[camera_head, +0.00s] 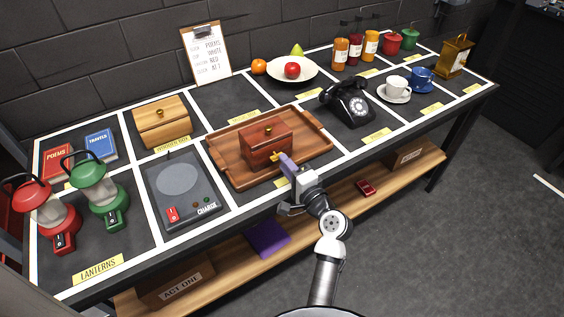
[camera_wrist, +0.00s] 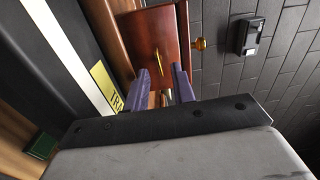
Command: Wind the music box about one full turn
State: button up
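The music box is a red-brown wooden box (camera_head: 266,144) with a small brass lid knob, standing on a wooden tray (camera_head: 222,158). A brass key (camera_head: 276,156) sticks out of its front face. In the wrist view the box (camera_wrist: 158,30) is ahead, and the key (camera_wrist: 157,62) shows as a thin, slightly tilted gold strip. My gripper (camera_head: 287,163) is at the front of the box, close to the key. In the wrist view its purple fingers (camera_wrist: 162,76) stand apart, with the key in line with the gap between them. No contact with the key is visible.
Left of the tray are a charge pad (camera_head: 181,190), a wooden box (camera_head: 162,122) and two lanterns (camera_head: 103,196). A black telephone (camera_head: 347,103) stands to the right. A lower shelf (camera_head: 220,270) runs beneath the table. The floor at right is clear.

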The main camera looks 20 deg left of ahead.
jog(key=b+v, duration=0.2)
jog(key=v, duration=0.9)
jog(key=shift+b, duration=0.35)
